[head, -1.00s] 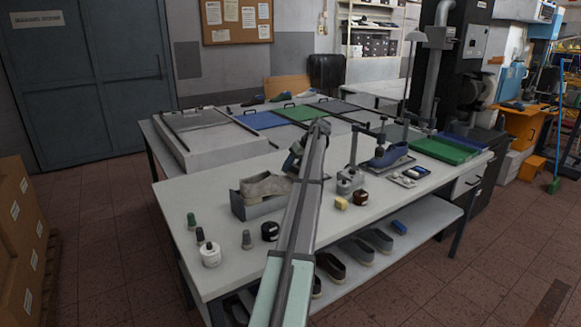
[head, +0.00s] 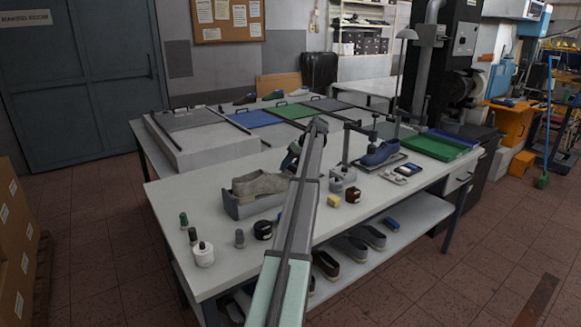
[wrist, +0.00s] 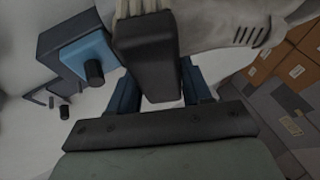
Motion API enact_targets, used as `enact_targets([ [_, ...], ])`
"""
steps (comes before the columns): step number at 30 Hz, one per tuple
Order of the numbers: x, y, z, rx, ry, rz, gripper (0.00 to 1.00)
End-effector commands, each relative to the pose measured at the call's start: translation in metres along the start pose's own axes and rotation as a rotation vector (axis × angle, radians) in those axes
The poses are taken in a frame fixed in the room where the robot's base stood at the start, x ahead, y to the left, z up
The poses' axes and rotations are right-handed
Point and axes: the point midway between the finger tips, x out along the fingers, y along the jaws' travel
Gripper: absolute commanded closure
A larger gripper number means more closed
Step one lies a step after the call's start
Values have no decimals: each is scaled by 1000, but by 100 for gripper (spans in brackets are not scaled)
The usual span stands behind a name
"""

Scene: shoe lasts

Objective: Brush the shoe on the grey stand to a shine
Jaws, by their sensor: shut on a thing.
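The grey shoe (head: 260,184) sits on the grey stand (head: 243,208) on the near bench, left of my arm. Its laced side shows at the top of the wrist view (wrist: 225,28). My gripper (wrist: 160,88) is shut on a dark brush (wrist: 148,55), whose pale bristles point away from me, close to the shoe. I cannot tell whether the bristles touch it.
Small bottles (head: 203,254) and a dark jar (head: 263,230) stand in front of the stand. Right of my arm are a yellow block (head: 333,201), another dark jar (head: 353,195) and a blue shoe (head: 381,153). More shoes (head: 350,248) lie on the lower shelf. The bench's left middle is clear.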

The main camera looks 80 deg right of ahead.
Motion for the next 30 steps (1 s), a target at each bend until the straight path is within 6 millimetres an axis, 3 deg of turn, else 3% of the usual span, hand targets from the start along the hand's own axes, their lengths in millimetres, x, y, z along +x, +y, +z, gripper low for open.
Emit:
enact_targets([
  [22,-63,-20,-27,-1,2,0,80],
  [30,-68,-22,-28,0,2,-1,80],
])
